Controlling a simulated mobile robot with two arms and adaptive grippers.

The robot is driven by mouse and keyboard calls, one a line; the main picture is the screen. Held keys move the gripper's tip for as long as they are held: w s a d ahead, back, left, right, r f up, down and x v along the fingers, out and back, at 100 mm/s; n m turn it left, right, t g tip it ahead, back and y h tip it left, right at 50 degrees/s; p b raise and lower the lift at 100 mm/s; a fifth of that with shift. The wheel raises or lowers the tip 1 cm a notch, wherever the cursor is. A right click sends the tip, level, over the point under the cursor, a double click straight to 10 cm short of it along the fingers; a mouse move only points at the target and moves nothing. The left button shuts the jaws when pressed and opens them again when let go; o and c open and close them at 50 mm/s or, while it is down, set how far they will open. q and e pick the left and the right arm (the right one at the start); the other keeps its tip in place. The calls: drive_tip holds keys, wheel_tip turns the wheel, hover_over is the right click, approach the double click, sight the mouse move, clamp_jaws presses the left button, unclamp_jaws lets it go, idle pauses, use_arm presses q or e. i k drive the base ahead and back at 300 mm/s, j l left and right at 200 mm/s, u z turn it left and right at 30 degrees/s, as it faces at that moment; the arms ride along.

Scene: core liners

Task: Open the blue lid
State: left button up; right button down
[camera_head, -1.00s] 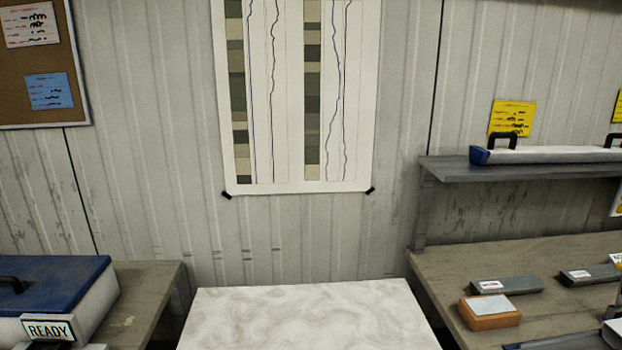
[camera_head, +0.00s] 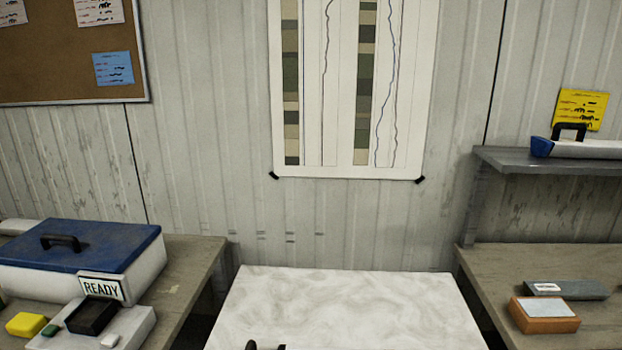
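The blue lid (camera_head: 82,246) lies closed and flat on a white box (camera_head: 147,272) on the bench at the left. A dark handle (camera_head: 61,243) stands on top of the lid. The left end of the box is cut off by the picture edge. Neither gripper can be made out. A small dark shape (camera_head: 264,345) shows at the bottom edge, too little of it to identify.
A grey device (camera_head: 130,327) with a dark top and a yellow block (camera_head: 26,324) sit before the box. A bare pale tabletop (camera_head: 345,300) fills the middle. The right bench (camera_head: 540,265) holds an orange block (camera_head: 544,314) and a grey bar (camera_head: 566,289), under a shelf (camera_head: 540,160).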

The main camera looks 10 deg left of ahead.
sight(54, 244)
drive_tip(key=u, duration=1.6)
drive_tip(key=j+z, duration=0.1)
drive_tip(key=z, duration=0.45)
drive_tip(key=i+j+z, duration=0.2)
drive_tip(key=j, duration=0.2)
drive_tip(key=i+j+z, duration=0.25)
drive_tip(key=j, duration=0.2)
drive_tip(key=j+z, duration=0.2)
drive_tip(key=j, duration=0.25)
drive_tip(key=i+j+z, duration=0.2)
drive_tip(key=j, duration=0.3)
drive_tip(key=k, duration=0.1)
